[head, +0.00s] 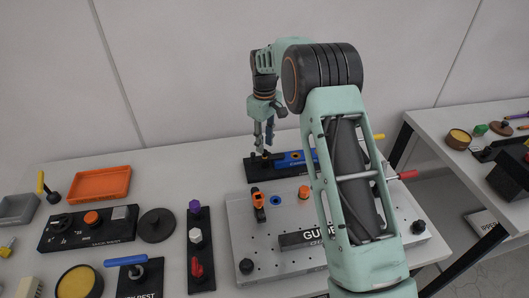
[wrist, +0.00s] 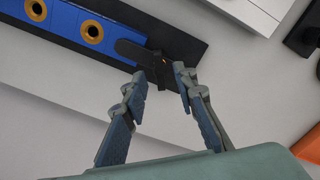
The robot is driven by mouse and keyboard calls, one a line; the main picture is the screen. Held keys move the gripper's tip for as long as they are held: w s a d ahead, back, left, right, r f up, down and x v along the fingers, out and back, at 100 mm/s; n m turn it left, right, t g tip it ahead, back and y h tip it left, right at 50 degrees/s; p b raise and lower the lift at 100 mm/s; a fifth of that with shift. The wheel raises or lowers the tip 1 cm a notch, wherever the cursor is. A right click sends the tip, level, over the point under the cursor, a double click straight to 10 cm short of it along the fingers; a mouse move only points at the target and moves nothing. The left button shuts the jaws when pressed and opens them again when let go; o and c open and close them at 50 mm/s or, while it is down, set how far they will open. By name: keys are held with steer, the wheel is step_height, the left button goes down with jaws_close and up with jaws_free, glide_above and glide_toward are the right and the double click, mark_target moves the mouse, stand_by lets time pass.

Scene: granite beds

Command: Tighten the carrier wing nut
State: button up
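The carrier is a blue block (wrist: 66,20) with brass-ringed holes, lying on a black base plate (wrist: 190,45). The blue block also shows in the head view (head: 291,159), at the back of the bench, partly hidden by my arm. A dark upright piece, which looks like the wing nut (wrist: 158,68), stands at the end of a dark rounded strap (wrist: 135,52) beside the block. My gripper (wrist: 163,80) is open, with its fingertips apart on either side of the dark piece. I see no clear contact. In the head view my gripper (head: 264,145) points down over the base plate's left end.
A grey perforated plate (head: 265,240) with orange and black fittings lies in front of the carrier. An orange tray (head: 100,184), a black control panel (head: 88,229) and a rack of coloured knobs (head: 199,250) stand left. Bench space left of the carrier is clear.

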mark_target(265, 153)
steer(key=shift+f+b, duration=0.65)
steer(key=shift+f, duration=0.6)
steer(key=shift+c, duration=0.3)
jaws_close()
steer(key=m, duration=0.6)
steer(key=shift+c, duration=1.2)
jaws_free()
steer(key=shift+m, duration=0.4)
steer(key=o, duration=0.3)
steer(key=shift+r, duration=0.15)
